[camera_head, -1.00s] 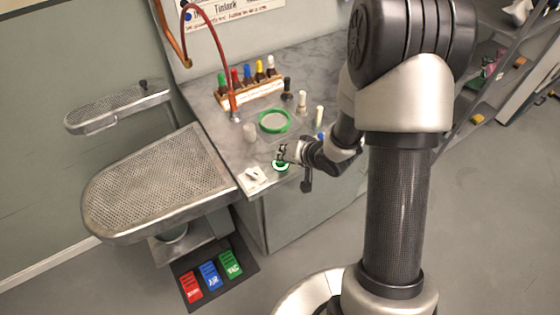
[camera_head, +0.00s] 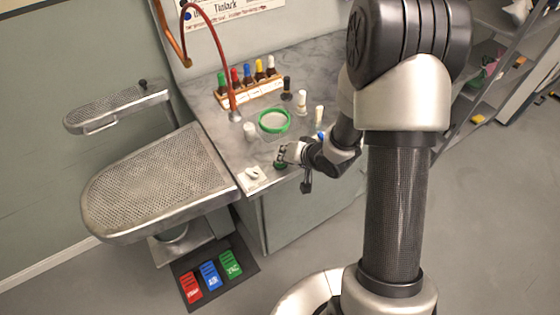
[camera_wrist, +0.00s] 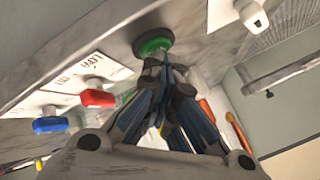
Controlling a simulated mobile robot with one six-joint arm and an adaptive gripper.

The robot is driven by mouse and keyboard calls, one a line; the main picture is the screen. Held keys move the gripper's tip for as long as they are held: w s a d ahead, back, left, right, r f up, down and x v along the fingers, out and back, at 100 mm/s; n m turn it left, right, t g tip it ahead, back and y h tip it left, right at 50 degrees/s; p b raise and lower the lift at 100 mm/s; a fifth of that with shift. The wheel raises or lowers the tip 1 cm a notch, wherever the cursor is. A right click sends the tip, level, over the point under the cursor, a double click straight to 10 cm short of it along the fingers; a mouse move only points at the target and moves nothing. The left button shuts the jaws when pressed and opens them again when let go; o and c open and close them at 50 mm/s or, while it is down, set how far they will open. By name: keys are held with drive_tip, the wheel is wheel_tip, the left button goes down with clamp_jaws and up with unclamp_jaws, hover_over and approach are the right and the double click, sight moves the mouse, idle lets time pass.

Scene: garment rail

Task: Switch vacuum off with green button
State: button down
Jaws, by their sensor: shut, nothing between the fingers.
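A round green button (camera_head: 280,166) sits near the front left corner of the grey worktop (camera_head: 215,95). It also shows in the wrist view, as a green disc (camera_wrist: 152,42) just beyond my fingertips. My gripper (camera_head: 283,154) is shut and empty, its fingertips (camera_wrist: 163,62) at the button's near edge. They look in contact or very close; I cannot tell which. The fingers partly cover the button in the head view. A green foot pedal (camera_head: 231,264) with white lettering lies on the floor mat, far below my gripper.
A red pedal (camera_head: 191,287) and a blue pedal (camera_head: 210,275) lie beside the green one. A white switch plate (camera_head: 252,178) is left of the button. A green-rimmed dish (camera_head: 274,121) and a bottle rack (camera_head: 252,92) stand behind. A perforated ironing board (camera_head: 160,185) is at left.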

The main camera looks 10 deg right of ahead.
drive_tip(key=shift+s, duration=0.1)
idle(0.3)
drive_tip(key=shift+r+p, duration=0.25)
drive_tip(key=shift+p, duration=0.35)
wheel_tip(320, 180, up, 6)
drive_tip(key=p, duration=0.6)
